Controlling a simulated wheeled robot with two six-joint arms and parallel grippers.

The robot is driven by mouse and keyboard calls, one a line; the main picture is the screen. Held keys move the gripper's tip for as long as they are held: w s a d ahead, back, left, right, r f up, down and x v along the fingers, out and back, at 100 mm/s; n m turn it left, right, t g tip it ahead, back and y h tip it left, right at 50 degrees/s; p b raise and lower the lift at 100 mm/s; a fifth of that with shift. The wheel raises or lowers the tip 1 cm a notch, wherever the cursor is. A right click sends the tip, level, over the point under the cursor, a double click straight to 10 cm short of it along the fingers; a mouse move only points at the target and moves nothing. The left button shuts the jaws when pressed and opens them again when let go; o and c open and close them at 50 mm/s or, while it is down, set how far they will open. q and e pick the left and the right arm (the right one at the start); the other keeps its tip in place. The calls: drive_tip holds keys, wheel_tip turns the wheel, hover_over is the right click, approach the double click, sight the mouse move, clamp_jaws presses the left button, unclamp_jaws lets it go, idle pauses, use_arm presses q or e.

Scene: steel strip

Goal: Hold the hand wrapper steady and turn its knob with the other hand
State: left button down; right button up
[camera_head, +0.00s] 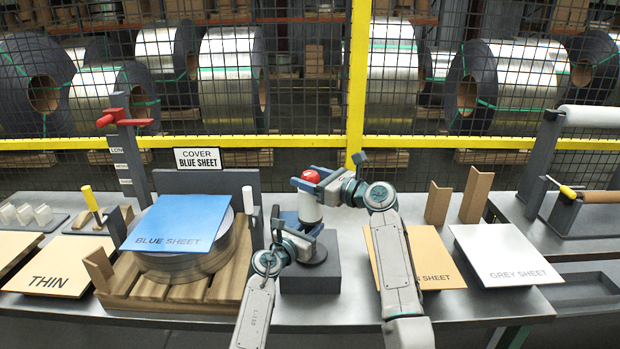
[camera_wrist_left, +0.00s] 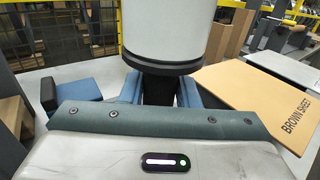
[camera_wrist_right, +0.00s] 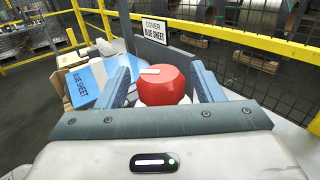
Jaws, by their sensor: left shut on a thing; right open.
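The hand wrapper has a white roll (camera_head: 310,209) with a red knob (camera_head: 309,176) on top and stands upright on a dark block (camera_head: 311,274). My left gripper (camera_head: 303,239) is shut on its dark lower part, below the white roll. In the left wrist view the black neck (camera_wrist_left: 158,90) shows between the fingers, under the white roll (camera_wrist_left: 165,32). My right gripper (camera_head: 312,184) is open at the knob. In the right wrist view its fingers stand on either side of the red knob (camera_wrist_right: 165,85), which has a white mark; a gap shows at the right finger.
A blue sheet (camera_head: 178,222) lies on a coil on a wooden pallet (camera_head: 170,290) to the left. The brown sheet (camera_head: 433,255) is partly behind my right arm; the grey sheet (camera_head: 503,254) is further right. A mesh fence (camera_head: 300,141) stands behind the table.

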drive_tip(key=c, duration=1)
drive_tip(key=shift+o, duration=0.2)
drive_tip(key=shift+a+m+t+h, duration=0.2)
drive_tip(key=shift+m+t+h, duration=1.3)
drive_tip(key=shift+t, duration=0.1)
drive_tip(key=shift+d+m+t+h, duration=0.1)
drive_tip(key=shift+m+t+h, duration=0.75)
drive_tip(key=shift+h, duration=0.35)
drive_tip(key=o, duration=1)
drive_tip(key=shift+c, duration=0.2)
drive_tip(key=v, duration=1.2)
